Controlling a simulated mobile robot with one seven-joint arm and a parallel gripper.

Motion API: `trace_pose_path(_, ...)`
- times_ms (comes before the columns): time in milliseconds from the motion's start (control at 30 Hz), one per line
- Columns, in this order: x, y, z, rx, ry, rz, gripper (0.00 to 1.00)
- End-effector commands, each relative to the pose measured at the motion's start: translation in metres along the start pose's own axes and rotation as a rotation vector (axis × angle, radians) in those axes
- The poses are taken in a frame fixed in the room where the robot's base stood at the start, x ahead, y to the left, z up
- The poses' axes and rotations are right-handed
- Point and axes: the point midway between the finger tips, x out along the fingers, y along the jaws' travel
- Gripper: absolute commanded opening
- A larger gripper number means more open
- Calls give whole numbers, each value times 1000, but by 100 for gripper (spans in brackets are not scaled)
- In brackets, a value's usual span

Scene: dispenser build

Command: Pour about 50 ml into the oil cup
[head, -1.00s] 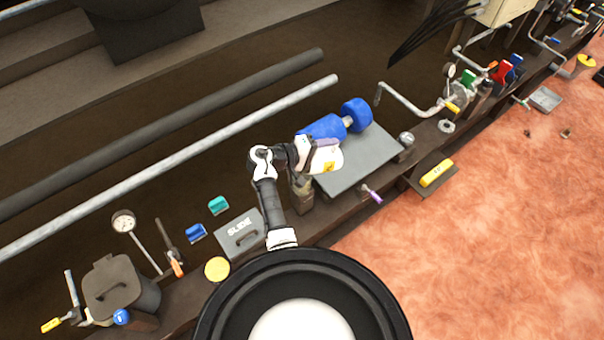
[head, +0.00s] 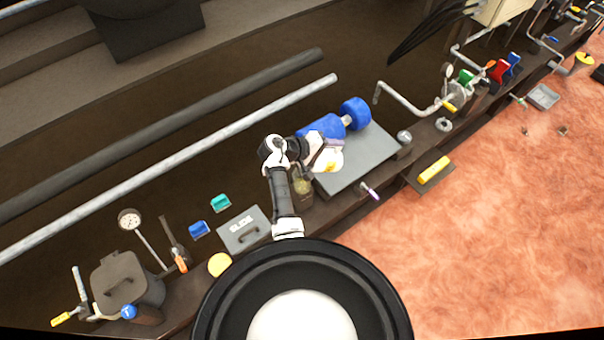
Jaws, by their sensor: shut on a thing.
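My gripper (head: 318,150) is shut on a white container (head: 329,165) with a yellow label and a purple part near its top. It holds the container above the left end of a grey plate, beside a blue roller-like thing (head: 322,127). My gripper and arm hide part of the container, and its opening cannot be made out. A small clear jar (head: 302,188) with a yellowish tint stands just below my gripper, left of the plate. It may be the oil cup, but I cannot tell. No stream of liquid is visible.
The grey plate (head: 362,160) bears the blue roller. A long pipe (head: 180,160) runs behind.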

Motion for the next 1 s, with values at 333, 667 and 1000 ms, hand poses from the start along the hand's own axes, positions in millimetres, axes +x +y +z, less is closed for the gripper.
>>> trace_pose_path(333, 6, 0, 0, 1, -4, -77, 10)
trace_pose_path(667, 15, -1, 0, -1, -7, -248, 10)
trace_pose_path(1000, 17, -4, 0, -1, -6, -263, 10)
